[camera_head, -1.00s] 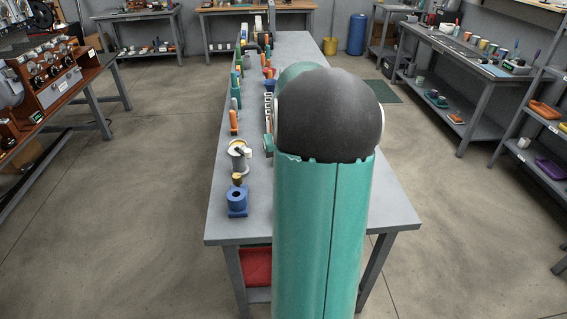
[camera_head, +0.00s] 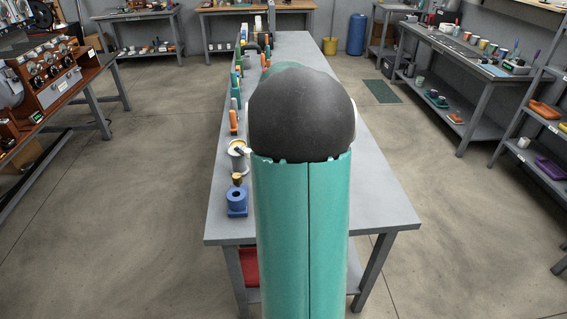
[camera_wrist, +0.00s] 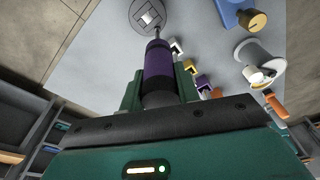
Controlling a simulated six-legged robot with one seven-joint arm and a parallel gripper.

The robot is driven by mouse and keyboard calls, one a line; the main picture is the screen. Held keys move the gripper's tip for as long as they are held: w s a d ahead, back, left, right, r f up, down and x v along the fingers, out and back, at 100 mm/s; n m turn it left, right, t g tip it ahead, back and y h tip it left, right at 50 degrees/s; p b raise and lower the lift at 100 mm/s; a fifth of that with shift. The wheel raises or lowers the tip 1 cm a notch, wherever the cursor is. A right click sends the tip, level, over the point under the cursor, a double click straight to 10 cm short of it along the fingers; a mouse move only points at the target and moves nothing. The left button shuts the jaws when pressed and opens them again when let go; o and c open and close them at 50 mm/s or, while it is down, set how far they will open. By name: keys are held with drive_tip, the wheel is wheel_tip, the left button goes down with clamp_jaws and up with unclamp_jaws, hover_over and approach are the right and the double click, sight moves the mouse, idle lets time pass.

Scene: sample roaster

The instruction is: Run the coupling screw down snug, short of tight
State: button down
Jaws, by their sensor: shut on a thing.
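My gripper (camera_wrist: 158,92) is shut on a purple-handled driver (camera_wrist: 158,62) in the wrist view. The driver's thin shaft points up the picture, toward a round grey disc-shaped fitting (camera_wrist: 138,22) with pale square parts at its middle. The shaft's end lies at or over this fitting's lower right edge. I cannot tell whether the tip touches a screw; the coupling screw itself is too small to make out. In the head view my own arm hides the gripper, the driver and the fitting.
A grey workbench (camera_head: 385,205) runs away from me. A blue block with a round opening (camera_head: 237,203), a white spool-like holder (camera_head: 236,165) and an orange-handled tool (camera_head: 233,122) line its left side. Small coloured brackets (camera_wrist: 190,67) stand near the driver. The bench's right side looks clear.

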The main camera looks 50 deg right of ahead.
idle(0.3)
drive_tip(key=m, duration=0.4)
drive_tip(key=shift+g, duration=0.3)
drive_tip(key=shift+m, duration=1)
drive_tip(key=shift+n, duration=0.7)
drive_tip(key=shift+r, duration=1.1)
